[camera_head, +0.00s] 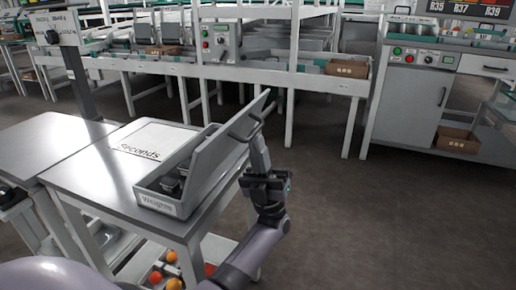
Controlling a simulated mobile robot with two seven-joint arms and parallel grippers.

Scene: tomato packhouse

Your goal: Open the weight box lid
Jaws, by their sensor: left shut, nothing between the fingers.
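The grey weight box (157,203), labelled "Weights", sits at the right front corner of a steel table. Its lid (218,147) stands raised and tilted up along the right side, so the box is open on top. Dark weights (171,184) show inside. A bar handle (248,127) is on the lid's outer side. My right gripper is not in view.
A white panel marked "Seconds" (152,139) is set in the steel table (95,172) left of the box. Red and orange tomatoes (172,257) lie on a shelf below. A conveyor line (270,75) and a control cabinet (406,105) stand behind. The floor to the right is clear.

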